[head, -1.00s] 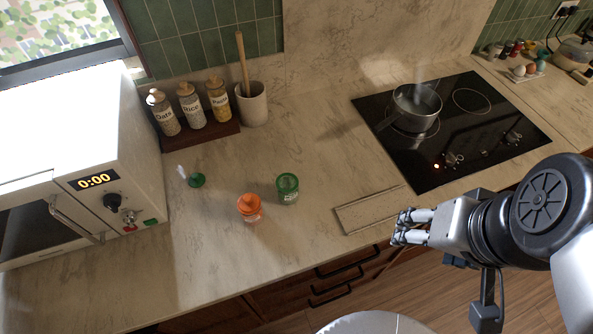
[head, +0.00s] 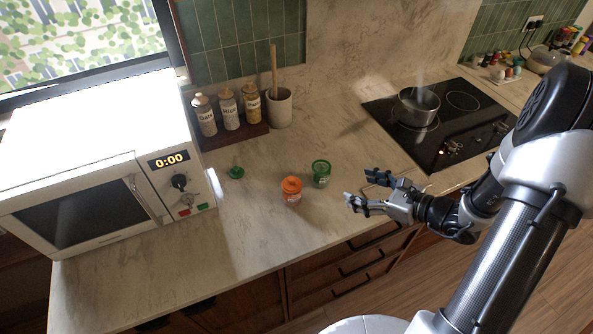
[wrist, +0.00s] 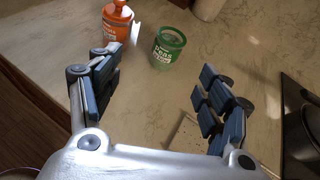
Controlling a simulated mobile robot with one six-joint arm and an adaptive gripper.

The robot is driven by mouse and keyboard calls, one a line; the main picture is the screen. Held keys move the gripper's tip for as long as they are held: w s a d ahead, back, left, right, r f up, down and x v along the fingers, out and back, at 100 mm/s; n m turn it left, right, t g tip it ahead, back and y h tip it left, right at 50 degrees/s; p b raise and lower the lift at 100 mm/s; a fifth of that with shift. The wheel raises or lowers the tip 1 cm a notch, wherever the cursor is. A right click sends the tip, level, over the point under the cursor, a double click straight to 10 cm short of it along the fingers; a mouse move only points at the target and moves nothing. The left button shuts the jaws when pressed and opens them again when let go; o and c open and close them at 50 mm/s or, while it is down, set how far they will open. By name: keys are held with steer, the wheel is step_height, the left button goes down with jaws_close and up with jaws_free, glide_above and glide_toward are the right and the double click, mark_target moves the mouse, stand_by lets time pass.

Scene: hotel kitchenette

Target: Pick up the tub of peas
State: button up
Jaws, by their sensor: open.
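The tub of peas (head: 321,173) is a small clear tub with a green rim and a label; it stands upright on the counter. In the wrist view the tub (wrist: 168,48) shows its "Peas" label, ahead of and between my fingers. My gripper (head: 358,190) is open and empty, to the right of and nearer than the tub, apart from it.
Labelled jars (head: 229,110) and a utensil crock (head: 279,108) stand behind. A hob with a pot (head: 418,107) is at right.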

mark_target(328, 178)
steer(key=w+a+f, duration=0.1)
steer(key=w+f, duration=0.1)
steer(key=w, duration=0.1)
steer(key=w+a+f+m+b, duration=0.1)
steer(key=w+a+f, duration=0.1)
steer(key=w, duration=0.1)
steer(key=w+a+f+m+h+b, duration=0.1)
steer(key=w+a+f, duration=0.1)
steer(key=f, duration=0.1)
steer(key=shift+w+a+t, duration=0.25)
steer(key=shift+w+t, duration=0.15)
steer(key=b+x, duration=0.1)
steer(key=x, duration=0.4)
steer(key=shift+w+a, duration=0.2)
steer(key=shift+a, duration=0.2)
steer(key=shift+r, duration=0.1)
steer(key=shift+c, duration=0.2)
steer(key=c, duration=1.2)
steer(key=shift+o, duration=0.2)
